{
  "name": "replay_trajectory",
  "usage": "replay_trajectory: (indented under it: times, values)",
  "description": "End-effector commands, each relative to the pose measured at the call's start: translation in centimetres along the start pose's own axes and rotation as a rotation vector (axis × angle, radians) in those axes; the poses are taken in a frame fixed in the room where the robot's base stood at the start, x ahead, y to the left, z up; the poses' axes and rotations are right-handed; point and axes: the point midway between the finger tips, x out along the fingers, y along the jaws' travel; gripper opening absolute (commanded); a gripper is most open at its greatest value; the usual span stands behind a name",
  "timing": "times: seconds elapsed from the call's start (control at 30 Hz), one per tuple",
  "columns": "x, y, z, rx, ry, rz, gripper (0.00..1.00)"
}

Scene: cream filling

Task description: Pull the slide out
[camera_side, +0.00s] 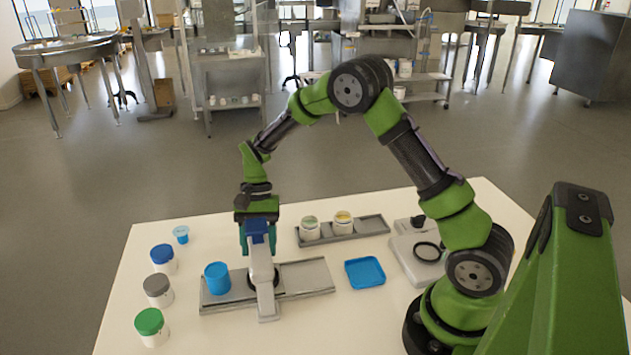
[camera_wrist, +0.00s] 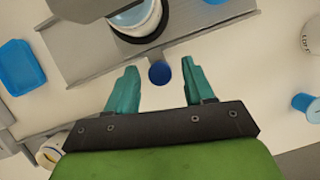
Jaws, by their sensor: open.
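The slide appears to be part of a grey metal fixture (camera_side: 305,277) on the table, with a pale arm-like piece (camera_side: 262,265) standing over it. In the wrist view a grey plate (camera_wrist: 85,50) carries a white round jar (camera_wrist: 150,22) partly cut off by the top edge. A round blue knob (camera_wrist: 159,73) shows at the plate's near edge. My gripper (camera_wrist: 159,66) is open, with one teal finger on each side of the knob and visible gaps to both. In the side view my gripper (camera_side: 258,240) points down behind the pale piece, which partly hides its fingers.
A blue cup (camera_side: 217,280) stands on the fixture's left end. Jars with blue (camera_side: 162,254), grey (camera_side: 156,286) and green (camera_side: 149,322) lids line the left. A rack (camera_side: 372,226) holds two jars behind. A blue tray (camera_side: 365,271) and a scale-like device (camera_side: 420,250) lie right.

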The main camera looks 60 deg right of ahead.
Motion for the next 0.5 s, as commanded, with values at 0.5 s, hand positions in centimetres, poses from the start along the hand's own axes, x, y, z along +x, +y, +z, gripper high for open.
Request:
replay_trajectory:
  times: [0.5]
  values:
    - [0.08, 0.00, 0.02, 0.000, -0.001, 0.000, 0.13]
